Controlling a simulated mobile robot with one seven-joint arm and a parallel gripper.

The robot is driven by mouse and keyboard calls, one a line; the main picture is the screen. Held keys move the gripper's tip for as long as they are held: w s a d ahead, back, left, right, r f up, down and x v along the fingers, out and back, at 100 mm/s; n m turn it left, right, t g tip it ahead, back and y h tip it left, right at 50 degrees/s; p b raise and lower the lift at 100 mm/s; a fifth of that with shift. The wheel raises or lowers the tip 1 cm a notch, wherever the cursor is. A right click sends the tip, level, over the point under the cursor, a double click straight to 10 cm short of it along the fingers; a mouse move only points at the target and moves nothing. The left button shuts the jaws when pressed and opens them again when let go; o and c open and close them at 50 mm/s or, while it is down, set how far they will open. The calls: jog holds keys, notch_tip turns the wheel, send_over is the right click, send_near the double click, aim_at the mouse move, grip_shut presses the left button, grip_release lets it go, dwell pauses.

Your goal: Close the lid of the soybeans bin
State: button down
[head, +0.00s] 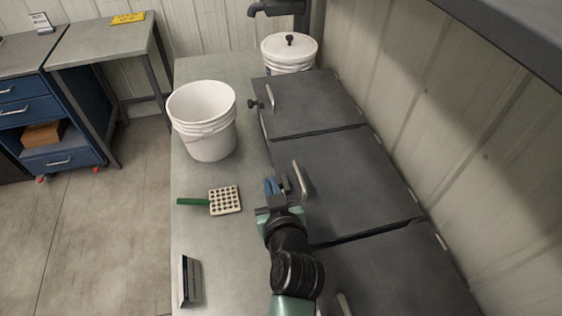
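Three dark grey bins stand in a row along the right wall: a far lid (305,105), a middle lid (350,175) and a near lid (400,275). Each has a pale bar handle, and all three lids look down over their bins. No label is readable, so I cannot tell which is the soybeans bin. My gripper (277,186) is just left of the middle lid's handle (300,180), close to the bin's front edge. Contact between them is not clear. The finger gap is too small to judge, and nothing is visibly held.
A lidded white bucket (288,58) stands at the back. A dark shelf (490,35) overhangs the upper right.

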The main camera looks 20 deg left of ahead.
jog(key=shift+s+f, duration=0.1)
jog(key=shift+f, duration=0.15)
notch_tip(320, 180, up, 5)
jog(key=a+p, duration=0.1)
jog(key=p, duration=0.3)
jog(key=b+v, duration=0.3)
jog(key=v, duration=0.6)
jog(key=shift+s, duration=0.35)
jog(key=shift+d, duration=0.1)
